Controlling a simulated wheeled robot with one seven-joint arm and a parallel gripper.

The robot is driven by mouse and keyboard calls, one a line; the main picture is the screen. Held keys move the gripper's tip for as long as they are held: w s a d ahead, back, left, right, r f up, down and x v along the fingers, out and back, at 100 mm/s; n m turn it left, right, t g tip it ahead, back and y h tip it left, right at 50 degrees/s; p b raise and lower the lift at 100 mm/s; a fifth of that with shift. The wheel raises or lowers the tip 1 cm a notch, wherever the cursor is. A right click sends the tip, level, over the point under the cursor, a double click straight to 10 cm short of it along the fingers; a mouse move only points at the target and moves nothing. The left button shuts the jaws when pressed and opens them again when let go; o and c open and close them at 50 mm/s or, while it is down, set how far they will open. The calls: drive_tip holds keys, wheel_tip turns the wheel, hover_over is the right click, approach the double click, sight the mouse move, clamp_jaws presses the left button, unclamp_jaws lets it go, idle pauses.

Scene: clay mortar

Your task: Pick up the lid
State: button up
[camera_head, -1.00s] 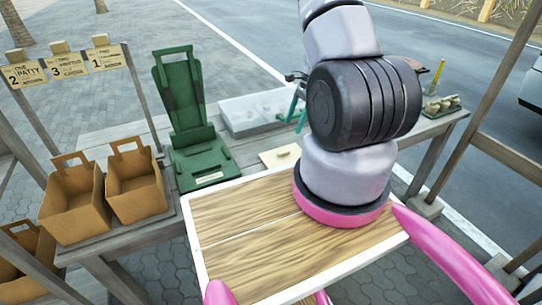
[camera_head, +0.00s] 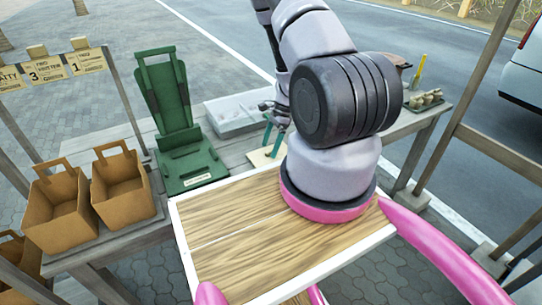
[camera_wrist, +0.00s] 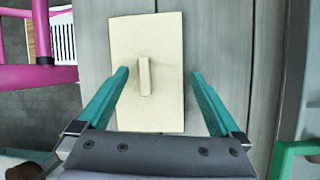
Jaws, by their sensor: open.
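The lid (camera_wrist: 150,45) is a flat cream rectangle with a small raised bar handle (camera_wrist: 145,76) in its middle. It lies flat on the grey plank table, and in the head view the lid (camera_head: 258,158) is partly hidden behind my gripper and arm. My gripper (camera_wrist: 158,73) is open, with its teal fingers on the left and right of the handle and apart from it. In the head view my gripper (camera_head: 268,140) points down over the lid. I cannot tell the exact height of the fingertips.
A green stand (camera_head: 190,165) and a pale grey tray (camera_head: 232,112) are left of and behind the lid. Brown carriers (camera_head: 122,190) stand at the left. A small tray of pale pieces (camera_head: 427,101) sits at the table's right end.

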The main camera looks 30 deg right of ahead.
drive_tip(key=c, duration=1.3)
drive_tip(key=shift+r, duration=0.1)
